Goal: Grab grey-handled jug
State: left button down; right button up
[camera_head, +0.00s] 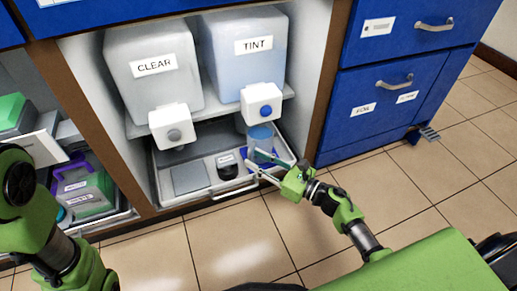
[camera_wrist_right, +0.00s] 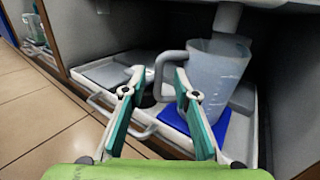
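The grey-handled jug (camera_wrist_right: 217,78) is clear and stands upright on a blue pad (camera_wrist_right: 208,128) in the tray. In the head view the jug (camera_head: 260,137) is under the TINT tap, with a blue tone at its top. Its grey handle (camera_wrist_right: 163,66) points toward my right gripper (camera_wrist_right: 157,80). My right gripper is open, with the handle appearing between its fingertips; contact is not clear. In the head view the right gripper (camera_head: 252,164) is just in front of the jug and partly covers its lower part. My left arm shows at the left, but its gripper is out of view.
The CLEAR container (camera_head: 152,85) and TINT container (camera_head: 243,70) sit on the shelf above. A dark round item (camera_head: 227,168) and a grey square plate (camera_head: 190,178) share the pull-out tray (camera_head: 160,195). Blue drawers (camera_head: 385,95) stand at right. The tiled floor in front is clear.

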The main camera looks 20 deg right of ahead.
aim_at(249, 157)
jog(key=shift+b+x, duration=0.4)
jog(key=shift+x, duration=1.2)
jog(key=shift+s, duration=0.1)
grip_shut()
jog(key=shift+r, duration=0.2)
